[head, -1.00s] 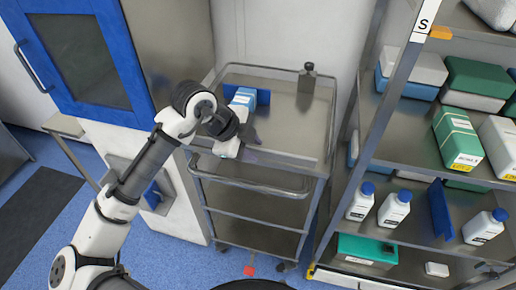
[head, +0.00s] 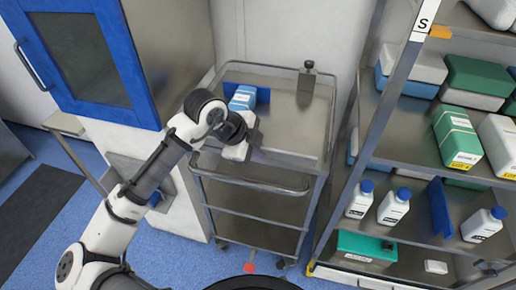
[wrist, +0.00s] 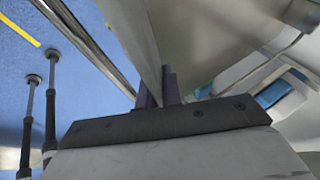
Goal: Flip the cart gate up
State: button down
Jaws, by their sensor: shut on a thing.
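The metal cart (head: 315,135) stands between the blue-framed cabinet and the shelf rack. The cart gate (head: 290,161) appears as a thin metal panel along the front edge of the cart top. In the wrist view the gate (wrist: 133,35) is a thin sheet whose edge runs down between my purple fingers. My gripper (head: 258,152) is at the front edge of the cart top, left of its middle. It is shut on the gate in the wrist view (wrist: 158,88). My wrist hides part of the gate in the head view.
A blue-and-white box (head: 242,97) and a dark-capped metal container (head: 306,82) stand on the cart top. A bar handle (head: 260,186) juts out below its front edge. The shelf rack (head: 345,195) stands close on the right, the cabinet (head: 75,65) on the left.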

jog(key=shift+w+d+r+g+y+p, duration=0.25)
jog(key=shift+w+r+g+y+p, duration=0.1)
jog(key=shift+g+p, duration=0.7)
jog(key=shift+w+f+n+g+y+p, duration=0.1)
jog(key=shift+w+n+g+y+p, duration=0.25)
jog(key=shift+g+p, duration=0.45)
jog(key=shift+w+f+g+p, duration=0.1)
jog(key=shift+f+g+p, duration=0.1)
jog(key=shift+g+p, duration=0.3)
jog(key=c, duration=1.6)
grip_release()
jog(key=shift+o, duration=0.2)
jog(key=b+v, duration=0.2)
jog(key=v, duration=1.1)
jog(key=shift+r, duration=0.4)
